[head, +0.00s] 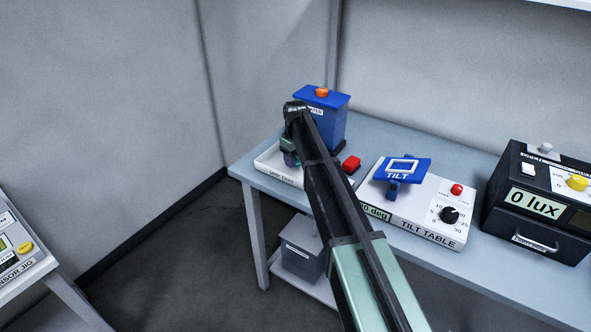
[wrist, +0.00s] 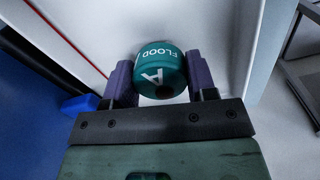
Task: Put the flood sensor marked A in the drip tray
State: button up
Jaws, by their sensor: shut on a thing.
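The teal flood sensor (wrist: 160,72), with FLOOD and A in white letters, sits between the two purple fingers of my gripper (wrist: 160,88) in the wrist view. My gripper is shut on it. In the head view my gripper (head: 291,159) is over a low white tray (head: 267,161) on the left end of the bench, and my arm covers part of it. The tray has a label on its front, too small to read surely; it appears to be the drip tray. The wrist view shows a white surface (wrist: 225,35) behind the sensor. I cannot tell whether the sensor touches it.
A blue box (head: 330,125) with an orange knob stands behind the tray. The tilt table (head: 415,220) and a black lux box (head: 535,205) stand further right. A grey bin (head: 302,250) is under the bench.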

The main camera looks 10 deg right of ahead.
aim_at(296, 157)
jog(key=shift+f, duration=0.75)
jog(key=o, duration=0.9)
jog(key=shift+r, duration=0.1)
jog(key=shift+o, duration=0.2)
notch_tip(296, 157, up, 12)
jog(key=p, duration=1.2)
jog(key=shift+r+p, duration=0.25)
jog(key=shift+p, duration=0.05)
jog(key=s+m, duration=0.6)
jog(key=s, duration=3)
jog(key=shift+m, duration=0.4)
